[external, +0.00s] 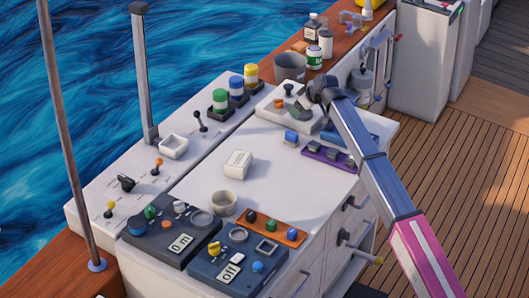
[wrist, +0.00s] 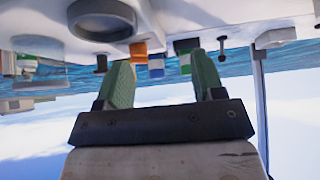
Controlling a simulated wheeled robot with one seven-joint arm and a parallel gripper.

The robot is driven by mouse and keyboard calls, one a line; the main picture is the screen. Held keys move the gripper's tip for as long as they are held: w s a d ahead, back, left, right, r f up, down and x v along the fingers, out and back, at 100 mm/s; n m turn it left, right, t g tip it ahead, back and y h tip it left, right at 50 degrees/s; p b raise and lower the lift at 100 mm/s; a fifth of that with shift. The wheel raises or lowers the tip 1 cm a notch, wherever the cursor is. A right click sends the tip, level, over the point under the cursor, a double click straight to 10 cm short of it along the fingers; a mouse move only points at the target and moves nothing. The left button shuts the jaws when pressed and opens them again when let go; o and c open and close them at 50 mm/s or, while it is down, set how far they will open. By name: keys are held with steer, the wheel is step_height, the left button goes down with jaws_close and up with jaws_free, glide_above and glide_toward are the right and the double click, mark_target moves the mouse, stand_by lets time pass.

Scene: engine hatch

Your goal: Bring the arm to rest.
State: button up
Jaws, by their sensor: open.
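My arm (external: 365,145) reaches up from the lower right over the white counter (external: 215,185). My gripper (external: 300,100) is at the far end of the counter, small and hard to make out there, above or beside a pale panel (external: 277,112). In the wrist view the two green fingers of my gripper (wrist: 162,78) stand apart with nothing held between them. That view looks upside down, with the sky at the bottom. I cannot tell whether the gripper touches anything.
A grey pot (external: 290,67) stands just behind the gripper, with bottles (external: 314,56) beyond. A white box (external: 238,164) and a cup (external: 223,203) stand mid-counter. The wooden deck (external: 450,150) is clear.

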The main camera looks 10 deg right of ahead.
steer(key=d+n+t+h, duration=0.15)
steer(key=d+t, duration=0.35)
steer(key=d, duration=3)
steer(key=s+d+f+h, duration=0.1)
steer(key=s+d+f, duration=0.3)
steer(key=d, duration=0.6)
steer(key=s+a+f+m+g, duration=0.3)
steer(key=s+a+f, duration=0.5)
steer(key=s+f, duration=0.4)
steer(key=s+a+f+m+g, duration=0.2)
steer(key=s+a+f, duration=0.7)
steer(key=f, duration=0.6)
steer(key=s+a+f+m+g, duration=0.1)
steer(key=s+a+f+g, duration=0.1)
steer(key=s, duration=0.6)
steer(key=s+a+f+m+g+h, duration=0.1)
steer(key=s+a+f, duration=0.3)
steer(key=s, duration=0.5)
steer(key=s+a+f+m+g+h, duration=0.1)
steer(key=s+a+f+m+g, duration=0.1)
steer(key=s+f, duration=0.4)
steer(key=s+a, duration=0.1)
steer(key=s, duration=0.1)
steer(key=shift+s+f+m+g, duration=0.2)
steer(key=shift+s+m+g, duration=0.1)
steer(key=shift+s+m, duration=0.1)
